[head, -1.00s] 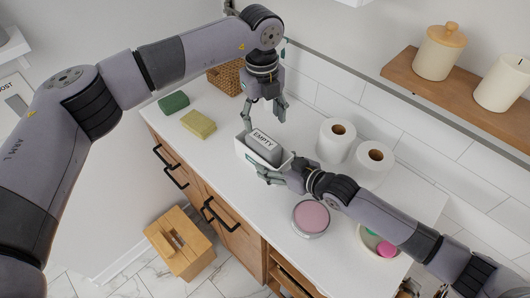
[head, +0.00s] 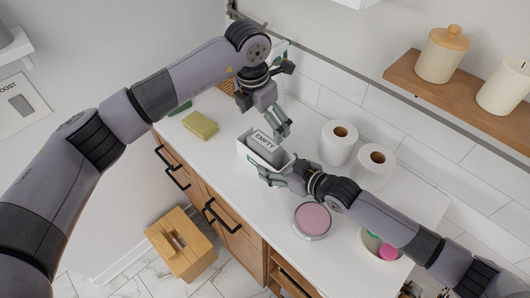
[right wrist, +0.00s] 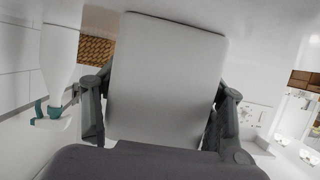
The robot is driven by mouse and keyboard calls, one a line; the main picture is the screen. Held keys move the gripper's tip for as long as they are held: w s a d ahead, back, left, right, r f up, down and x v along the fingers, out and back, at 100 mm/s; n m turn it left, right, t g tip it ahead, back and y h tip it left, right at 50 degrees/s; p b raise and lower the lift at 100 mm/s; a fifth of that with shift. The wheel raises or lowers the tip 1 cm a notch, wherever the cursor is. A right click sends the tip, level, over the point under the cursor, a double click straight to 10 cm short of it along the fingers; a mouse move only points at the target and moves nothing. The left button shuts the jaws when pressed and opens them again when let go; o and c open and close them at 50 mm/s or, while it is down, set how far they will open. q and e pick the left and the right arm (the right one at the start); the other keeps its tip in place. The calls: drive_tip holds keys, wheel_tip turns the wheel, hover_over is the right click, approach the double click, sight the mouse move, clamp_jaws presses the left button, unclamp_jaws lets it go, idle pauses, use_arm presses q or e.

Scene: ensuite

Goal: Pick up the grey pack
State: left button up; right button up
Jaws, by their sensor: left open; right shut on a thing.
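The grey pack (head: 264,149) sits inside a white tray (head: 247,155) on the counter; a white label on its top reads EMPTY. My left gripper (head: 279,125) is open and empty, just above and behind the pack's far end. My right gripper (head: 273,174) is shut on the white tray at its near right end, one finger along the front wall. In the right wrist view a pale, round-cornered face that looks like the tray's end wall (right wrist: 167,80) fills the space between the right fingers (right wrist: 160,105). The pack cannot be made out there.
Two paper rolls (head: 338,150) stand just right of the tray. A pink-topped round tin (head: 313,220) and a bowl (head: 367,243) stand on the counter nearer the front. A yellow-green sponge (head: 201,125) lies to the left. A wooden box (head: 180,244) stands on the floor.

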sight(264, 142)
use_arm(q)
drive_tip(key=f, duration=0.4)
drive_tip(key=shift+w+d+f, duration=0.15)
drive_tip(key=shift+w+d, duration=0.05)
drive_tip(key=shift+d, duration=0.05)
wheel_tip(264, 142, down, 5)
drive_tip(key=shift+w+d+f, duration=0.1)
drive_tip(key=shift+w+d, duration=0.05)
use_arm(e)
drive_tip(key=shift+f, duration=0.1)
use_arm(q)
drive_tip(key=c, duration=0.9)
wheel_tip(264, 142, up, 10)
drive_tip(key=shift+r, duration=0.1)
use_arm(e)
drive_tip(key=o, duration=1.4)
drive_tip(key=shift+c, duration=0.2)
